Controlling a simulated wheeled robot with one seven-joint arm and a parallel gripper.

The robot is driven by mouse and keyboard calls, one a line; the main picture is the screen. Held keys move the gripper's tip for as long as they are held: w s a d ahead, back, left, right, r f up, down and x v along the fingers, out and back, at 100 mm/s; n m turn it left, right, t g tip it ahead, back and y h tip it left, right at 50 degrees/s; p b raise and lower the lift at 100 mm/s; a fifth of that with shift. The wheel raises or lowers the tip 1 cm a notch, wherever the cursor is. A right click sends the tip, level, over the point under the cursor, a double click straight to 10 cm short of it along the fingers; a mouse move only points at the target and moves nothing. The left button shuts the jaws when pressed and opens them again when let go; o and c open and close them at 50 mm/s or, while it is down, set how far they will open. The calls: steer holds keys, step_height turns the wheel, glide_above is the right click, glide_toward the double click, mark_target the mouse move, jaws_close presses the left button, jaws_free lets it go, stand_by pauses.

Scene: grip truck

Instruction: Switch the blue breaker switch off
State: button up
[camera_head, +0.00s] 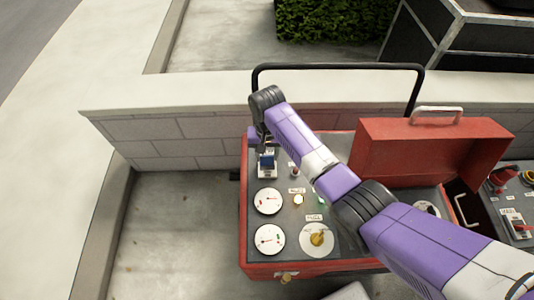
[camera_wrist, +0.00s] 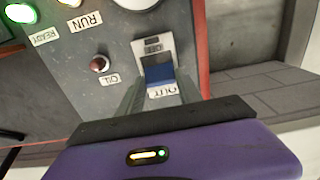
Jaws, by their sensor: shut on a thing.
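The blue breaker switch (camera_wrist: 158,73) sits in a pale housing on the grey panel, seen upside down in the wrist view. In the head view the blue switch (camera_head: 267,163) is at the panel's upper left, just below my gripper. My gripper (camera_wrist: 160,81) has its two grey fingers on either side of the switch and is shut on it. The lower part of the switch and part of its label are hidden by my gripper.
The panel (camera_head: 290,185) lies in a red case with two white gauges (camera_head: 268,201) and a yellow knob (camera_head: 317,239). A red toolbox lid (camera_head: 430,150) stands to the right. A black bar (camera_head: 340,66) arches behind the panel. A red indicator (camera_wrist: 99,63) is beside the switch.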

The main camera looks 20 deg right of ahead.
mark_target(267, 163)
steer(key=shift+s, duration=0.1)
steer(key=shift+s+a+r+t+p, duration=0.25)
steer(key=shift+t+p, duration=0.25)
steer(key=shift+p, duration=0.45)
steer(key=shift+s+a+t+h+p, duration=0.1)
steer(key=shift+s+t+h+p, duration=0.3)
steer(key=shift+t+p, duration=0.3)
steer(key=shift+s+a+f+t+h, duration=0.2)
steer(key=shift+s+t+h, duration=0.1)
steer(key=shift+t, duration=0.3)
steer(key=shift+s+a+f+t+h, duration=0.15)
steer(key=shift+s+t+h, duration=0.15)
steer(key=shift+t, duration=0.3)
steer(key=t+b, duration=0.1)
steer(key=b, duration=0.1)
steer(key=s+f+t+h+b, duration=0.1)
steer(key=t+b, duration=0.1)
steer(key=shift+a, duration=0.15)
steer(key=t+b, duration=0.1)
steer(key=b, duration=0.3)
steer(key=shift+s+a+f+t+h, duration=0.1)
steer(key=shift+s+f+t+h, duration=0.05)
steer(key=shift+s+t+h, duration=0.25)
steer(key=shift+t+b, duration=0.3)
steer(key=shift+b, duration=0.3)
steer(key=shift+s+b, duration=0.1)
steer(key=shift+b, duration=0.2)
steer(key=shift+r, duration=0.2)
